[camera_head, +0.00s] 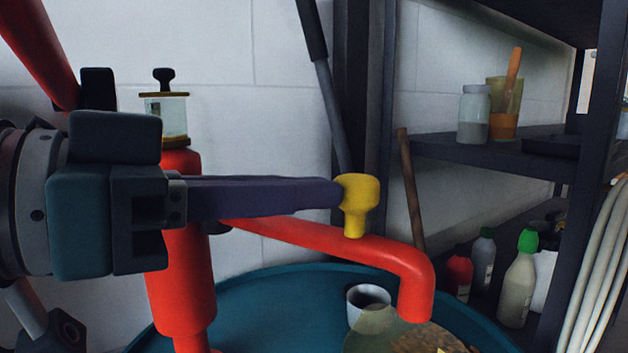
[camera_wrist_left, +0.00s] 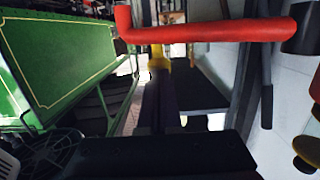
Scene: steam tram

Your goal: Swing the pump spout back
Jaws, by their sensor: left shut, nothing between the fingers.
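The red pump spout (camera_head: 310,243) runs right from the red pump column (camera_head: 181,260) and bends down at its outlet. A yellow knob (camera_head: 359,200) stands on top of the spout. My left gripper (camera_head: 338,194) comes in level from the left, shut and empty, its dark fingertips at the knob's left side. I cannot tell whether they touch it. In the left wrist view the shut fingers (camera_wrist_left: 158,80) point at the yellow knob (camera_wrist_left: 157,58), with the red spout (camera_wrist_left: 215,32) crossing beyond. My right gripper is not in view.
A teal drum top (camera_head: 250,310) lies under the spout, with a white cup (camera_head: 366,300) and a glass vessel on it. A dark shelf (camera_head: 490,155) with jars and bottles stands at right. A dark lever (camera_head: 325,85) rises behind the knob. Green bodywork (camera_wrist_left: 60,55) shows in the wrist view.

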